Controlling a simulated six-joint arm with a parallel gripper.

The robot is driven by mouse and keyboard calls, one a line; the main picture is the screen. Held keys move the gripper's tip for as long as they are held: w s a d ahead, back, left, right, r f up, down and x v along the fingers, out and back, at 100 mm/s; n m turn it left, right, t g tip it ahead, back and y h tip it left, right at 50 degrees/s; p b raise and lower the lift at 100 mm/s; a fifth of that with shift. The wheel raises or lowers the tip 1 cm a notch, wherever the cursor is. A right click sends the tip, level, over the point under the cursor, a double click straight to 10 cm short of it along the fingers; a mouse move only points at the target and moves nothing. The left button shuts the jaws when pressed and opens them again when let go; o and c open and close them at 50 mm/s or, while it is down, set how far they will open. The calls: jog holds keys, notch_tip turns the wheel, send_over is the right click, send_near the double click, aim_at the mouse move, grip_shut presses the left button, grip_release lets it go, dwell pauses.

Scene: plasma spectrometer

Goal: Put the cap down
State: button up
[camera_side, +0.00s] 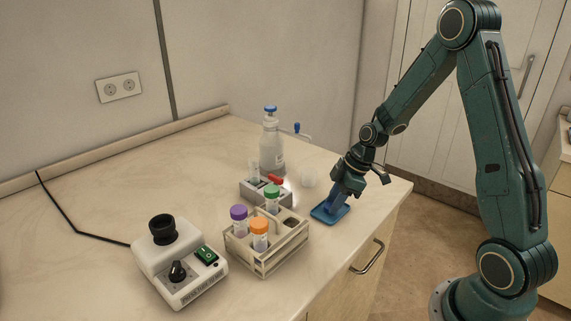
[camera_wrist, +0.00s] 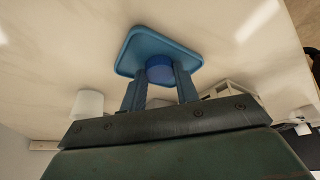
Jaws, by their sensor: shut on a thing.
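My gripper (camera_side: 334,200) is low over a small blue tray (camera_side: 325,216) near the right edge of the counter. In the wrist view the two fingers of my gripper (camera_wrist: 160,85) are shut on a dark blue cap (camera_wrist: 160,68). The cap is in front of the blue tray (camera_wrist: 135,50) there. I cannot tell whether the cap touches the tray. In the side view the fingers hide the cap.
A wooden rack (camera_side: 262,262) with purple, orange and green capped tubes stands left of the tray. A vortex mixer (camera_side: 182,268) stands front left.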

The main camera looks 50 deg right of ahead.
jog(key=o, duration=0.9)
jog(key=shift+r, duration=0.1)
jog(key=v, duration=1.2)
jog(key=s+a+r+m+h, duration=0.2)
jog(key=s+a+r+m, duration=0.2)
jog(key=s+a+r, duration=0.5)
jog(key=s+a+m, duration=0.1)
jog(key=s, duration=0.2)
jog(key=s+a+r+m+t, duration=0.1)
jog(key=s+a+m, duration=0.1)
jog(key=s, duration=0.1)
jog(key=s+a+r+m+t+h, duration=0.1)
jog(key=s+a+m, duration=0.1)
jog(key=shift+s+a+r, duration=0.1)
jog(key=shift+s+a, duration=0.1)
jog(key=shift+s, duration=0.2)
